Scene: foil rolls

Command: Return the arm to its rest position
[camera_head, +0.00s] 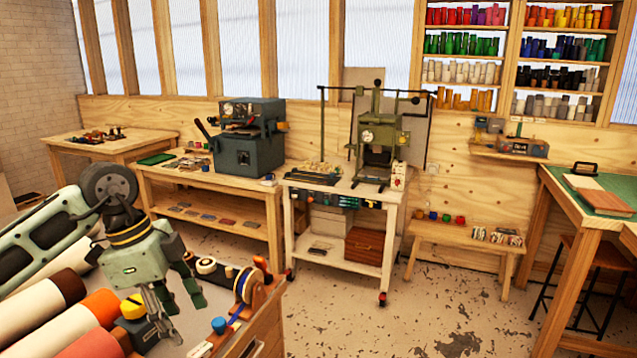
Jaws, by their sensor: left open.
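My left gripper (187,316), pale green with dark and grey fingers, hangs at the lower left, pointing down. Its fingers are apart and I see nothing held between them. My left arm comes in from the left edge, with a dark round joint above the gripper. The fingertips are over the near bench, just right of a dark block with a yellow knob (132,306); whether they touch anything I cannot tell. Large foil rolls lie at the lower left: one with a dark red end (68,286), an orange one (103,306) and a pinkish red one (95,345). My right gripper is not in view.
Small dark-and-white rolls (207,265) and a gold and blue reel (247,286) stand right of the gripper. A blue knob (219,325) is near the bench front. Beyond, a white cart (299,238) carries a green press (376,150). The floor (420,320) at centre right is clear.

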